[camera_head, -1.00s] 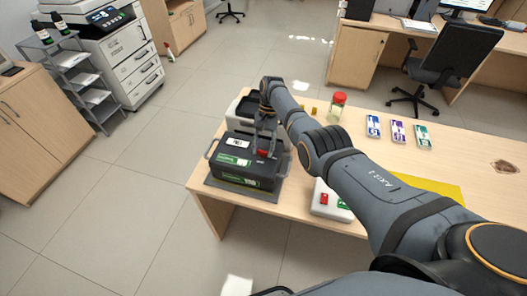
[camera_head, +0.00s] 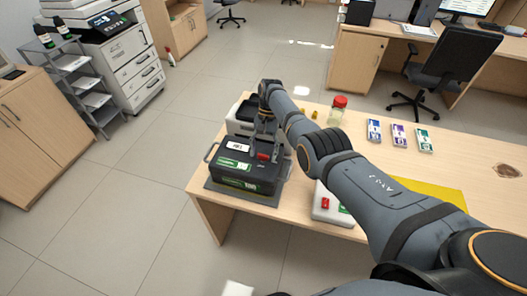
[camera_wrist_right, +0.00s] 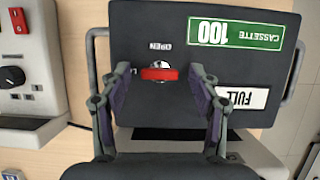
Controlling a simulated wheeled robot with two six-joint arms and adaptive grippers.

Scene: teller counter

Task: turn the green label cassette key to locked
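The dark cassette (camera_head: 232,174) with green labels sits on a dark mat at the table's left end. In the right wrist view its top (camera_wrist_right: 130,22) shows upside down, with a green "CASSETTE 100" label (camera_wrist_right: 236,33), a white "FULL" label and a small "OPEN" mark. The red key (camera_wrist_right: 159,73) lies crosswise just beside the "OPEN" mark. My right gripper (camera_wrist_right: 160,72) is open, with one finger on each side of the key and a small gap at both sides. In the head view my right gripper (camera_head: 265,146) reaches down over the cassette. My left gripper is not in view.
A white box with a red switch (camera_head: 325,203) stands right of the cassette. A light grey device (camera_head: 238,122) stands behind it. A red-lidded jar (camera_head: 337,111) and several coloured packs lie farther back. The cassette's side handles (camera_wrist_right: 92,65) stick out. The table's right part is mostly clear.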

